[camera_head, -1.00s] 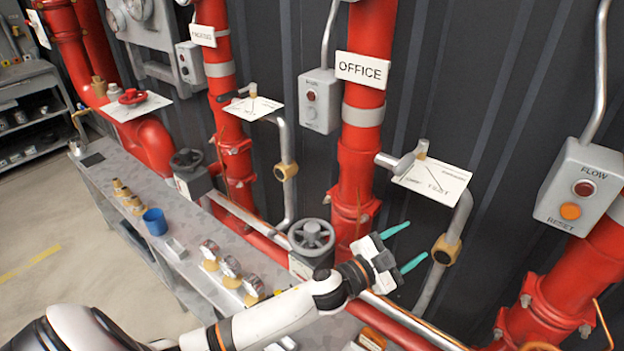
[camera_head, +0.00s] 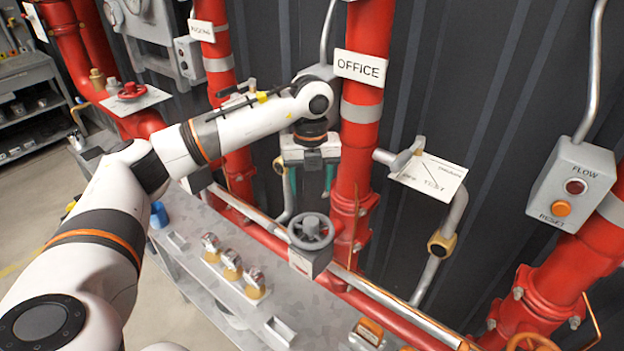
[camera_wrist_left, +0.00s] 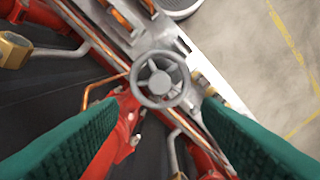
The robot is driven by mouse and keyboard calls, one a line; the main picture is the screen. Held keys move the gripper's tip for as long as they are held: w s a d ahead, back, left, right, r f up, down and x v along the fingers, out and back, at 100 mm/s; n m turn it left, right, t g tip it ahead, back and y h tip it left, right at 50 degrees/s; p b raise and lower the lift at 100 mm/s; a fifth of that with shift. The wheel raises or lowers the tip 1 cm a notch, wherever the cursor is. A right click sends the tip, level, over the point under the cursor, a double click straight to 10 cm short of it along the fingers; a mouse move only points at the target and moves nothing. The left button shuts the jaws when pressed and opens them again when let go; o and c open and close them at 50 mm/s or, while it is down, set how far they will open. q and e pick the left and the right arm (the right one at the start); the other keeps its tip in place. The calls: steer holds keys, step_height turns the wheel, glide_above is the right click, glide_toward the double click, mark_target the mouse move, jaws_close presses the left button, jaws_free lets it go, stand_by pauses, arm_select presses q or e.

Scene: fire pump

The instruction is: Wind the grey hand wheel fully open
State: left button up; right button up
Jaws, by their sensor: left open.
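The grey hand wheel (camera_head: 311,231) sits on a grey valve body at the front of the OFFICE red pipe, above the bench. It also shows whole in the left wrist view (camera_wrist_left: 160,79), with spokes and a round hub. My left gripper (camera_head: 310,188) points down with its green fingers apart and empty. It hangs above and behind the wheel in the head view, beside the OFFICE pipe. In the left wrist view the wheel lies beyond the gap between the fingertips, not touched. My right gripper is out of view.
The OFFICE red pipe (camera_head: 358,160) stands close on the right of the gripper. A test lever and card (camera_head: 430,175) stick out further right. A red hand wheel (camera_head: 131,91) is far left.

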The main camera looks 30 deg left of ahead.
mark_target(311, 221)
arm_select(q)
step_height(311, 221, down, 10)
steer(key=p, duration=0.3)
steer(key=shift+f+p, duration=0.25)
steer(key=shift+p, duration=0.05)
steer(key=shift+f, duration=0.65)
